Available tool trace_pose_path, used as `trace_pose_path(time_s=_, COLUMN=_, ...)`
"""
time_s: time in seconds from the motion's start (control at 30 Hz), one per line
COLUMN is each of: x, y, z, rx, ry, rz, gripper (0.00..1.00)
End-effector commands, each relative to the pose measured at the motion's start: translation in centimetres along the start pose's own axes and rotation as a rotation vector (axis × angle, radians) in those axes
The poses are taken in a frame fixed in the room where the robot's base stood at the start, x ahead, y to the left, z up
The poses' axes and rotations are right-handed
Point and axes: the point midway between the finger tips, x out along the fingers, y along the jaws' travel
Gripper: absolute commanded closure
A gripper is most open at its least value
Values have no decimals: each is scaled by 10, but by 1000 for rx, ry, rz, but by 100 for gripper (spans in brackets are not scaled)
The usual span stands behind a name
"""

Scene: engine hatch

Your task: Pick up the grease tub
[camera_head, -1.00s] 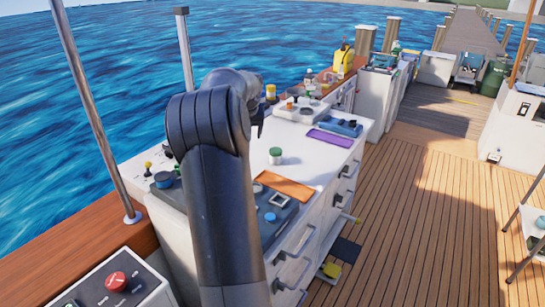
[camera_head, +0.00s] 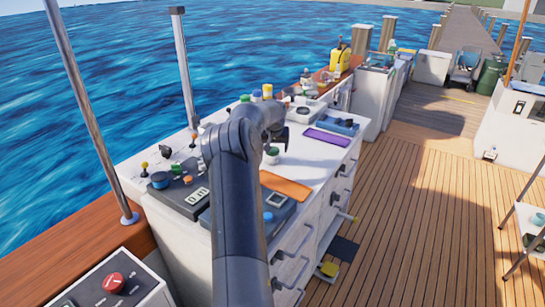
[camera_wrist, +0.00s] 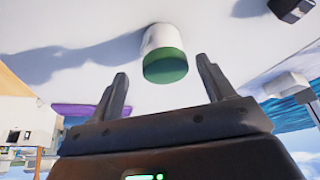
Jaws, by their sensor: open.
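The grease tub appears to be the small white tub with a green lid (camera_head: 271,156), standing on the white counter (camera_head: 312,168). In the wrist view the tub (camera_wrist: 158,43) shows inverted, with its green lid toward me. My gripper (camera_wrist: 163,75) is open, with one finger on each side of the picture and the tub just beyond the fingertips, between their lines. Nothing is held. In the head view my gripper (camera_head: 276,135) is just above and beside the tub, and my arm hides part of the counter.
An orange mat (camera_head: 285,187) lies in front of the tub and a purple mat (camera_head: 327,137) behind it. A grey tray (camera_head: 303,112) with small items and a yellow-topped bottle (camera_head: 267,92) stand farther back.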

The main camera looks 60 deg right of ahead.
Motion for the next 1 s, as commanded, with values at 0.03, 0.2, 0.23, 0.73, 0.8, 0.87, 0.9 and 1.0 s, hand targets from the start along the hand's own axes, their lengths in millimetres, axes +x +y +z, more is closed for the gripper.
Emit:
trace_pose_path(time_s=0.03, x=4, y=-1, z=1, rx=0, ry=-1, rz=0, gripper=26)
trace_pose_path(time_s=0.2, x=29, y=-6, z=3, rx=-2, ry=-3, rz=1, gripper=26)
trace_pose_path(time_s=0.23, x=34, y=-6, z=3, rx=-1, ry=-2, rz=1, gripper=26)
trace_pose_path(time_s=0.73, x=49, y=-6, z=2, rx=0, ry=0, rz=0, gripper=37)
trace_pose_path(time_s=0.8, x=49, y=-6, z=2, rx=0, ry=0, rz=0, gripper=43)
trace_pose_path(time_s=0.87, x=49, y=-6, z=2, rx=0, ry=0, rz=0, gripper=48)
trace_pose_path(time_s=0.9, x=49, y=-6, z=2, rx=0, ry=0, rz=0, gripper=51)
trace_pose_path(time_s=1.0, x=48, y=-6, z=2, rx=0, ry=0, rz=0, gripper=59)
